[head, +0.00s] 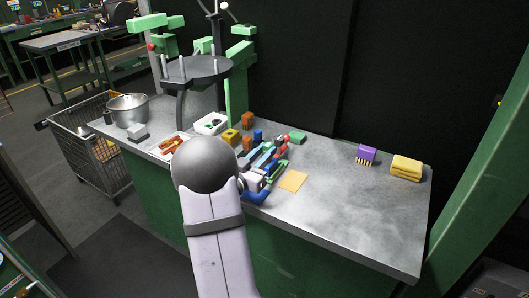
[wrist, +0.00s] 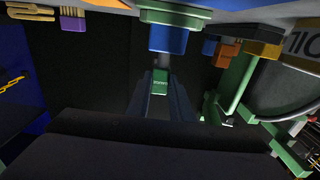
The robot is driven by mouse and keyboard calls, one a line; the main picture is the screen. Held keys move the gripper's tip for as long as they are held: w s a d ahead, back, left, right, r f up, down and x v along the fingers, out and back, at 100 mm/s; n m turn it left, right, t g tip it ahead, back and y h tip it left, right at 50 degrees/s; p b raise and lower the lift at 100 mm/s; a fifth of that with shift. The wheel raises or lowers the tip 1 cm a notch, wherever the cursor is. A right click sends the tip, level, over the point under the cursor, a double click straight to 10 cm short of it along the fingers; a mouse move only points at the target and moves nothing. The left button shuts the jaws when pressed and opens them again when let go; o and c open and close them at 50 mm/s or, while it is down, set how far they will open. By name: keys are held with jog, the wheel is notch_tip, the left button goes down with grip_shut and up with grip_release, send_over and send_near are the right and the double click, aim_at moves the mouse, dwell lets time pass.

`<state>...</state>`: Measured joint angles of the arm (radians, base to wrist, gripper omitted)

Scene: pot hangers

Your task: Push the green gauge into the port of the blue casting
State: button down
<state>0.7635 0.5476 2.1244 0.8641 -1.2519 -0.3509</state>
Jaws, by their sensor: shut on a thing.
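In the wrist view a small green piece with pale lettering, seemingly the green gauge (wrist: 160,85), sits between the dark fingers of my gripper (wrist: 160,77). My gripper is shut on it. In the head view my arm hides much of the work area, and a blue curved piece (head: 256,197) lies at the bench's front edge.
An orange-yellow sheet (head: 292,181) lies near the front edge. A dark round rack (head: 197,70) and a metal pot (head: 128,109) stand at left.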

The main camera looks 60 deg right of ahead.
jog(key=shift+f+b, duration=0.75)
jog(key=shift+f, duration=0.25)
jog(key=c, duration=1.5)
grip_release()
jog(key=shift+a, duration=0.1)
jog(key=shift+a+b, duration=0.35)
jog(key=shift+a, duration=3.25)
